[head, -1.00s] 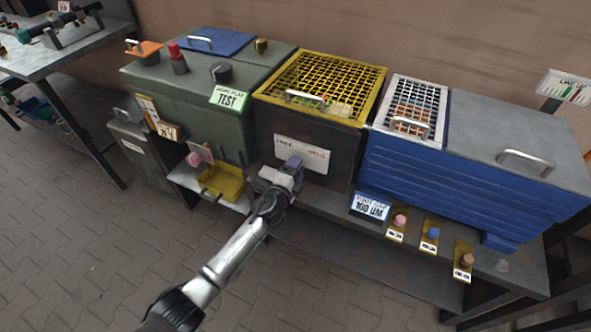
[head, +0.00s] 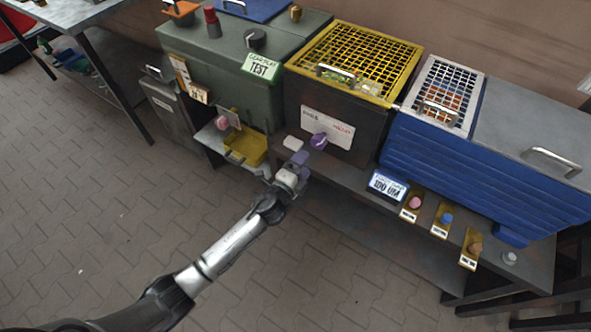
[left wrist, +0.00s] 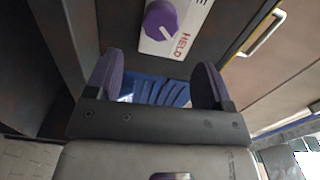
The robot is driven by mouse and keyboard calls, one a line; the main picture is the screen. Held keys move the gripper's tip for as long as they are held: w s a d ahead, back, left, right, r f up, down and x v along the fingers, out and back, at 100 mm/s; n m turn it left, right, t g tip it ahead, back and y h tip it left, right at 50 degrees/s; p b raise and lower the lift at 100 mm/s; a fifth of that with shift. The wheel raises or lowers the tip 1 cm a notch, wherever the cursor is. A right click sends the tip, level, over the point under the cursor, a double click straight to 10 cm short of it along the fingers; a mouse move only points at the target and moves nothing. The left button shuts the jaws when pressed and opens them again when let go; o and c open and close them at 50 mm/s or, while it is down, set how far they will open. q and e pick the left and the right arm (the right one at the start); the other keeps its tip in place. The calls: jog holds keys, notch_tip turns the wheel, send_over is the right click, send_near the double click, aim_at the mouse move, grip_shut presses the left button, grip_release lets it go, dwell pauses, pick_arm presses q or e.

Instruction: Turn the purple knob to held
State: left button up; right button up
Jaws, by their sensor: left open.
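The purple knob (head: 318,141) sits on a white plate (head: 334,128) on the dark front of the yellow-grilled box. In the left wrist view the knob (left wrist: 161,20) is at the top, beyond the fingertips. Its white pointer line slants down and right, toward the word HELD (left wrist: 182,46). The other end of the plate is cut off there. My left gripper (head: 299,163) is open and empty, below and in front of the knob and apart from it. Its two purple-padded fingers (left wrist: 157,82) stand wide apart. My right gripper is in neither view.
A pale block (head: 292,143) lies left of the knob. The yellow tray (head: 247,151) is further left by the green box (head: 220,60). A blue-lettered sign (head: 388,185) and several small coloured knobs stand right, along the shelf front. The paved floor before the shelf is clear.

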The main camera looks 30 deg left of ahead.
pick_arm(q)
jog(key=shift+s+a, duration=0.15)
jog(key=shift+s, duration=1.7)
jog(key=s+a+r+n+g+y, duration=0.1)
jog(key=s+a+n+g+y, duration=0.5)
jog(key=n, duration=0.7)
jog(key=s+d+r+n+g+h+p, duration=0.1)
jog(key=s+d+r+g+h+p, duration=0.3)
jog(key=s, duration=0.6)
jog(key=s+r+n+g+y+p, duration=0.1)
jog(key=s+g+p, duration=0.1)
jog(key=s+p, duration=0.55)
jog(key=s+d+r+n+g+h+p, duration=0.1)
jog(key=s+d+r+g+h+p, duration=0.15)
jog(key=s, duration=0.95)
notch_tip(320, 180, up, 38)
jog(key=p, duration=3.7)
jog(key=shift+w+a+y+p, duration=0.3)
jog(key=shift+a+y+p, duration=0.05)
jog(key=shift+y, duration=0.1)
